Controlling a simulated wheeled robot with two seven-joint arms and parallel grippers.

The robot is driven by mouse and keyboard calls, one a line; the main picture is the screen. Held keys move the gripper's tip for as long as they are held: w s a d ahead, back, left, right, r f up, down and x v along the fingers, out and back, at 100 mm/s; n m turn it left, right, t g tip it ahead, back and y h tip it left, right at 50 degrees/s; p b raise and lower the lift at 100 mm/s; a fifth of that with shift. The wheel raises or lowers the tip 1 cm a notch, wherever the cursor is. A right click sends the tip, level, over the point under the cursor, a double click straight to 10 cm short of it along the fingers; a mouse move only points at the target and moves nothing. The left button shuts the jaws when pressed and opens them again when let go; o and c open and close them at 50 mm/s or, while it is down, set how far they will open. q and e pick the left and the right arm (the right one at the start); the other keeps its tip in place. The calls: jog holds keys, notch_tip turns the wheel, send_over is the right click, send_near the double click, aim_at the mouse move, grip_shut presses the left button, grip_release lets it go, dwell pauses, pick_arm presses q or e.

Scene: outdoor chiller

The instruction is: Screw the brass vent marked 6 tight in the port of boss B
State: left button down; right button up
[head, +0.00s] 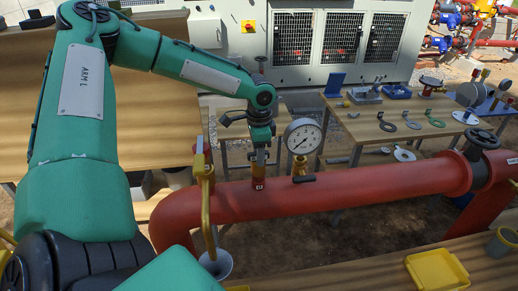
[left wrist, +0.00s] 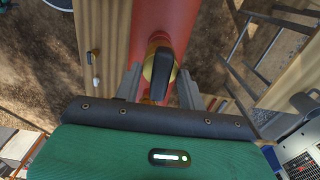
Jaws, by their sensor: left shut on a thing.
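The brass vent (left wrist: 149,70) shows in the left wrist view as a round brass body with a dark lever across it. My left gripper (left wrist: 159,88) has a finger on each side of it and is shut on it. In the head view my left gripper (head: 259,157) points straight down over the red pipe (head: 330,192), with the vent largely hidden between its fingers. Just below is a red boss (head: 258,184) with a small white label that I cannot read for sure. The vent looks upright at the boss; its thread and number are hidden. My right gripper is out of view.
A pressure gauge (head: 303,136) on a brass fitting stands close right of my left gripper. A wooden table (head: 350,125) with tools stands behind. A yellow tray (head: 437,270) and grey cup (head: 503,243) sit front right.

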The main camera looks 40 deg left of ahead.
pick_arm(q)
jog(key=m+p, duration=0.1)
jog(key=m, duration=0.5)
jog(key=shift+r, duration=0.2)
jog(key=shift+w+f+m, duration=0.1)
jog(key=shift+m, duration=0.2)
jog(key=shift+c, duration=1.3)
grip_release()
jog(key=shift+a+f, duration=0.1)
notch_tip(320, 180, up, 8)
jog(key=p, duration=0.5)
jog(key=shift+f, duration=0.1)
notch_tip(320, 180, up, 4)
jog(key=shift+r+p, duration=0.15)
jog(key=shift+p, duration=0.35)
